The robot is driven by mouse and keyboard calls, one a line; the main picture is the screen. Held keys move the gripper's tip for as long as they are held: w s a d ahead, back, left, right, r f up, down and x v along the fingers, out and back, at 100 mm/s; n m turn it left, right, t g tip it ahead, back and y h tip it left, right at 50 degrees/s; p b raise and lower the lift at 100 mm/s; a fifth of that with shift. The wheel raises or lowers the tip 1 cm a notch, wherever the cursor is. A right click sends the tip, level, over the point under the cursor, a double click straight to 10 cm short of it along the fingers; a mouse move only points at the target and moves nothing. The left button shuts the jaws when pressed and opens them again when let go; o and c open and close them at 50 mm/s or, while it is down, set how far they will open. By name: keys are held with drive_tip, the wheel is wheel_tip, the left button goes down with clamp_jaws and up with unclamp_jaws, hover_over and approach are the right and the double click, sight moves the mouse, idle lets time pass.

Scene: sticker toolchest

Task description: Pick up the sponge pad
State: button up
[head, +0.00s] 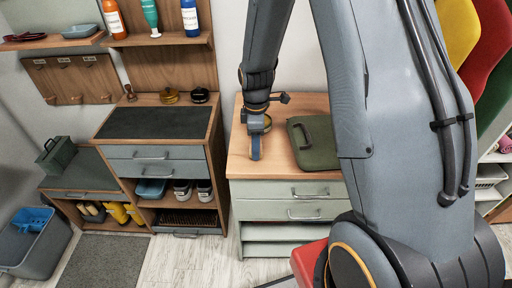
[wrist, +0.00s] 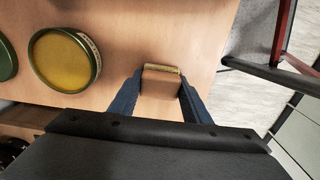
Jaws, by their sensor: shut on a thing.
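The sponge pad (wrist: 161,85) is a small tan block with a yellowish far edge. In the wrist view it sits between the two blue fingers of my gripper (wrist: 159,100), which are shut on its sides. In the head view my gripper (head: 255,148) points down over the wooden top of the drawer cabinet (head: 262,168), near its left side. The pad cannot be made out there. I cannot tell whether the pad touches the wood or is just above it.
A round tin with a yellow top (wrist: 62,60) stands left of the pad, with a dark green tin (wrist: 6,60) beyond it. A green case (head: 318,148) with a handle lies right of my gripper.

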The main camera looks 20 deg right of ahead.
wheel_tip(320, 180, up, 10)
drive_tip(key=shift+r+b, duration=0.1)
drive_tip(key=shift+b, duration=0.85)
drive_tip(key=o, duration=0.4)
drive_tip(key=shift+c, duration=1)
